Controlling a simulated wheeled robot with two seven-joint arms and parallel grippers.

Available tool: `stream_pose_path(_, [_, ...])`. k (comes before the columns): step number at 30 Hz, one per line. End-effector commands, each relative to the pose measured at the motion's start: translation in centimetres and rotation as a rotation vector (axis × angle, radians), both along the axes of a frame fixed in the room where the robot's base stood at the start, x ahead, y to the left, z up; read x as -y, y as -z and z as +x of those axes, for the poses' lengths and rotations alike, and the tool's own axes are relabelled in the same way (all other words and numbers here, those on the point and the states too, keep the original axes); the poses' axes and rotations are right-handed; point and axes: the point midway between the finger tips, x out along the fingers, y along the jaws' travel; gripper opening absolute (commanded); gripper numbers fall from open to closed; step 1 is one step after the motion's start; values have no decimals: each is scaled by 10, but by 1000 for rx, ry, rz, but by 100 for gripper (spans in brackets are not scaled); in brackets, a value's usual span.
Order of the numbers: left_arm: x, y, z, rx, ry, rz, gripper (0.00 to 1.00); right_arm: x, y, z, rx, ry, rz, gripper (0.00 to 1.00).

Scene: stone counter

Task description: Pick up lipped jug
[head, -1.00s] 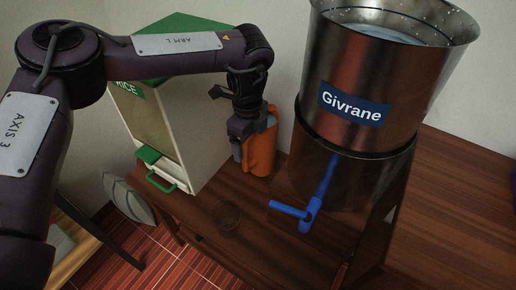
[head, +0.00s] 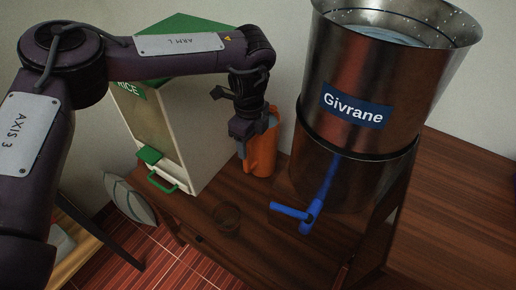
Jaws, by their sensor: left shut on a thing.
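An orange jug (head: 261,154) stands upright on the dark wooden counter, between the rice bin and the metal water container. My left gripper (head: 243,146) points down from above and is shut on the jug at its upper left side. The fingers and the gripper body hide part of the jug's rim, so I cannot make out its lip. I cannot tell if the jug's base is clear of the wood. My right gripper is not in view.
A large metal container (head: 370,90) labelled Givrane, with a blue tap (head: 305,214), stands close right of the jug. A white and green rice bin (head: 185,130) stands close left. Bare counter lies at right.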

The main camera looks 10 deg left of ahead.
Motion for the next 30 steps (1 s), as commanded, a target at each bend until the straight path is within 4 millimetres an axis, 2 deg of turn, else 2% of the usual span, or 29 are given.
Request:
stream_pose_path(17, [1, -14, 2, 6, -1, -4, 0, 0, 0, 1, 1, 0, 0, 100])
stream_pose_path(30, [1, -54, 2, 7, 0, -4, 0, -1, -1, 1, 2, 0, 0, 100])
